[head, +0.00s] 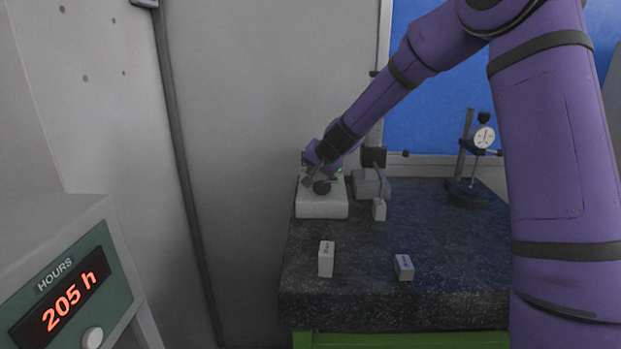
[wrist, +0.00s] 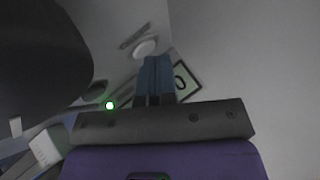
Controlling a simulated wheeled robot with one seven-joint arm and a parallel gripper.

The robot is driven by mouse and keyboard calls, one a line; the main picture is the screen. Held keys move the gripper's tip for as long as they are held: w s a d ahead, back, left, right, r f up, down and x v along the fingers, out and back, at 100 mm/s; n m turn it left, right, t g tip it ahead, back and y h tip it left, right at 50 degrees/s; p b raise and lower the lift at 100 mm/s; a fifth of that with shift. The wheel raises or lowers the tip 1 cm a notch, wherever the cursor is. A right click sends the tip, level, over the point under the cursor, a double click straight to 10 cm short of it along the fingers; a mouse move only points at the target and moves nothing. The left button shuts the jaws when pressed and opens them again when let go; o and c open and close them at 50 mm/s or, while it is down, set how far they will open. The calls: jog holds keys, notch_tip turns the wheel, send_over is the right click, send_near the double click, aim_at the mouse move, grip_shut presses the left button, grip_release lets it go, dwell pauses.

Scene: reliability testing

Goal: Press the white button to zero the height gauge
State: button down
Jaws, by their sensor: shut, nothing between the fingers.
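In the wrist view a round white button (wrist: 144,48) sits on a grey panel just beyond my fingertips. My gripper (wrist: 156,60) is shut and empty; its blue-grey fingers point toward the button. I cannot tell whether they touch it. A display (wrist: 186,82) beside the fingers is partly hidden and shows a "0". A small green light (wrist: 109,105) glows to the left. In the head view my gripper (head: 318,180) is low over a pale box-shaped unit (head: 321,208) at the table's back left, and my wrist hides the button.
The dark speckled table (head: 360,265) carries two small labelled blocks (head: 326,258) (head: 404,267) in front. A grey stand (head: 371,183) and a small block (head: 379,210) are right of the unit. A dial gauge stand (head: 467,188) is farther right. An hours counter (head: 70,298) reads 205 h.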

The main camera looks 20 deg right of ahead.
jog(key=shift+r, duration=0.75)
jog(key=shift+a+r, duration=0.1)
jog(key=shift+r, duration=2.45)
jog(key=shift+s, duration=0.1)
jog(key=s+d+r+n+g, duration=0.1)
jog(key=s+r+n, duration=0.15)
jog(key=s, duration=0.85)
jog(key=s+d+r+n+g+h, duration=0.1)
jog(key=s+r, duration=0.3)
jog(key=s, duration=0.7)
jog(key=s+d+r+n, duration=0.1)
jog(key=s+r, duration=0.3)
jog(key=s, duration=0.8)
jog(key=s+d+f+h, duration=0.1)
jog(key=s+f, duration=0.1)
jog(key=s, duration=0.4)
jog(key=s+d+f+g, duration=0.1)
jog(key=s+d+f, duration=0.1)
jog(key=s, duration=0.5)
jog(key=shift+d+n+g+h, duration=0.3)
jog(key=shift+n+h, duration=0.1)
jog(key=shift+n, duration=0.05)
